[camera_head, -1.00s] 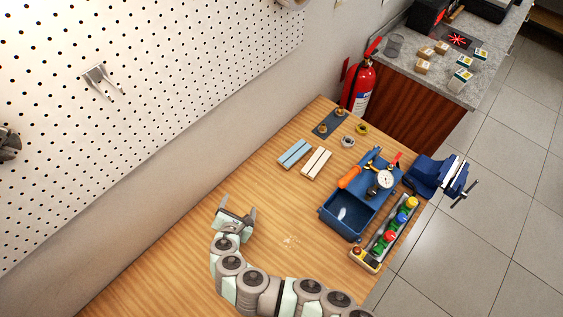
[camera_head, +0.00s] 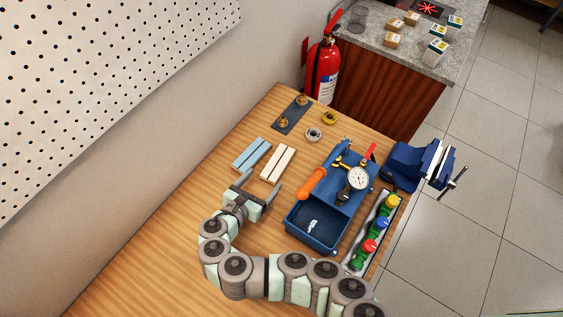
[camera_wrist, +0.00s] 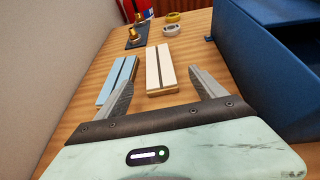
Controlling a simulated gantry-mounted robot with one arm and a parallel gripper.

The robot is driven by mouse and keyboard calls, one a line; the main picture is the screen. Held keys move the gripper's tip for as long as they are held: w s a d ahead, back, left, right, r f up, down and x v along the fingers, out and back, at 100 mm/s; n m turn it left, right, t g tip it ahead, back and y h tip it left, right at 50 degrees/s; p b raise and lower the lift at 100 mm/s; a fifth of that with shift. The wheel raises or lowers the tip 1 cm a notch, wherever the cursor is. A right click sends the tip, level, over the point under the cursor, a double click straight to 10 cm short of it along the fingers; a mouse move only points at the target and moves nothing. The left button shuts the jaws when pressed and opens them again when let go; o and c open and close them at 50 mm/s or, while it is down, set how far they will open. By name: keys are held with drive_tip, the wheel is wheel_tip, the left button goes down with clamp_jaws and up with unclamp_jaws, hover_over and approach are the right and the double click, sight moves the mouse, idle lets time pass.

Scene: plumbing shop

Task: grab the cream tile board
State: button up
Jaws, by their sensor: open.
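The cream tile board (camera_head: 278,163) lies flat on the wooden bench, a pale block with a dark groove along its length. In the wrist view the cream tile board (camera_wrist: 160,70) is just ahead of my gripper, roughly between the lines of the two fingers. My gripper (camera_head: 260,186) is open and empty, its fingers pointing toward the near end of the board. In the wrist view my gripper (camera_wrist: 162,88) shows both fingers spread apart; I cannot tell for certain whether they touch the board. A similar blue board (camera_head: 251,155) lies to its left, near the left finger.
A blue tray (camera_head: 316,228) with tools and a gauge stands close on the right. A dark plate with brass fittings (camera_head: 291,115) and two rings (camera_head: 314,134) lie beyond the boards. A vise (camera_head: 420,163) sits at the bench's right edge. The bench's left part is clear.

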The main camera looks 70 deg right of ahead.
approach(280, 159)
drive_tip(key=shift+s+d+f+b, duration=0.35)
drive_tip(key=shift+d+b, duration=0.1)
drive_tip(key=shift+d, duration=0.25)
drive_tip(key=x, duration=0.5)
drive_tip(key=shift+w+d+f, duration=0.1)
drive_tip(key=shift+w+d, duration=0.1)
drive_tip(key=shift+d, duration=0.1)
drive_tip(key=c, duration=1.7)
